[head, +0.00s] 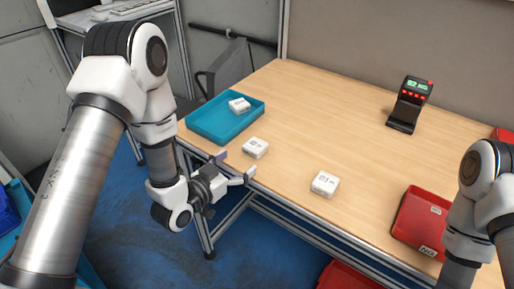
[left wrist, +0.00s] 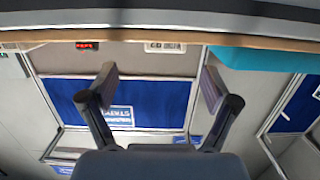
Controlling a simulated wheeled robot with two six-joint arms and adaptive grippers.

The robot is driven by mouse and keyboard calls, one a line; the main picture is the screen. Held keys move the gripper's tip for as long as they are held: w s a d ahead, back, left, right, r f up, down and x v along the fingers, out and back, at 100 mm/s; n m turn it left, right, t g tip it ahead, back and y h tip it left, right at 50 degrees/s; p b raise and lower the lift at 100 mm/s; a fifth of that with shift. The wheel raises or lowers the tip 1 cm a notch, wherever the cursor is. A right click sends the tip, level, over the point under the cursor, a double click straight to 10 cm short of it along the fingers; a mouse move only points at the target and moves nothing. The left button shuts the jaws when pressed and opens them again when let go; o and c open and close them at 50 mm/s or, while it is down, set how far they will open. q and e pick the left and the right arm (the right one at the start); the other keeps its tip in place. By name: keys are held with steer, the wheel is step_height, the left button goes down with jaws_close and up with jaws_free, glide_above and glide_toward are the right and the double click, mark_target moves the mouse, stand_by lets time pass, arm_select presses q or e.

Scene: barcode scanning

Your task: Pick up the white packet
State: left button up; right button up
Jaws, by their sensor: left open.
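Three white packets show in the head view. One packet (head: 255,148) lies on the table near the front edge, one packet (head: 325,183) lies farther right, and one packet (head: 239,104) lies in the teal tray. My left gripper (head: 235,165) is open and empty at the table's front edge, just short of the nearest packet. In the left wrist view its two fingers (left wrist: 160,88) are spread apart with nothing between them. A white packet (left wrist: 165,47) shows beyond them, near the wooden edge. My right gripper is out of view.
The teal tray (head: 191,123) stands at the table's left corner; it also shows in the left wrist view (left wrist: 265,59). A black scanner (head: 408,105) stands at the back right. A red bin (head: 412,219) lies near my right arm. The table's middle (head: 320,120) is clear.

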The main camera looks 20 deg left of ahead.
mark_target(256, 143)
arm_select(q)
steer(key=x, duration=0.4)
steer(key=shift+w+a+f+p, duration=0.2)
steer(key=shift+w+a+p, duration=0.05)
steer(key=shift+a+p, duration=0.1)
steer(key=shift+w+r, duration=0.2)
steer(key=shift+w+d+r+p, duration=0.1)
steer(key=shift+w+d+p, duration=0.2)
steer(key=shift+w+p, duration=0.2)
steer(key=shift+w+d+r+p, duration=0.1)
steer(key=shift+w+d+p, duration=0.25)
steer(key=shift+w, duration=0.3)
steer(key=shift+w+d+f, duration=0.15)
steer(key=shift+w+f, duration=0.15)
steer(key=shift+w, duration=0.3)
steer(key=shift+w+d+f, duration=0.1)
steer(key=shift+w+f, duration=0.25)
steer(key=shift+w, duration=0.25)
steer(key=shift+s, duration=0.1)
steer(key=shift+s+r, duration=0.1)
steer(key=c, duration=1.5)
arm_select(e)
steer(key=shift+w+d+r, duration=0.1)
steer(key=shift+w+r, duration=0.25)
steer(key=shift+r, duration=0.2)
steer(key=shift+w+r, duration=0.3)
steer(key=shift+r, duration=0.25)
